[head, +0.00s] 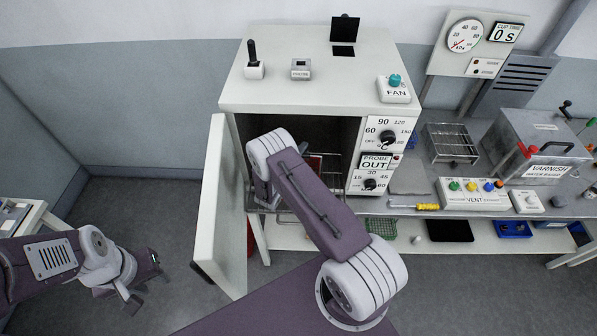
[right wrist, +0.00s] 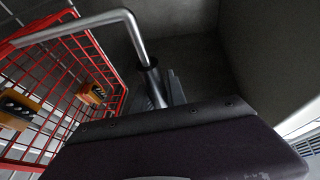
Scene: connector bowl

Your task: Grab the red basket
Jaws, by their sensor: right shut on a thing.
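The red basket (right wrist: 108,62) is a wire basket at the left of the right wrist view, with orange and black parts (right wrist: 92,94) in it. Its grey metal handle (right wrist: 95,20) bends down to my right gripper (right wrist: 160,88), which is shut on it. In the head view my right arm reaches into the open oven cabinet (head: 300,92), and its gripper is hidden there. A bit of red (head: 315,165) shows behind the arm. My left gripper (head: 128,290) is at lower left, empty and far from the basket; its finger gap is unclear.
The cabinet door (head: 222,215) stands open left of my right arm. A wire rack (head: 290,216) juts out at the opening.

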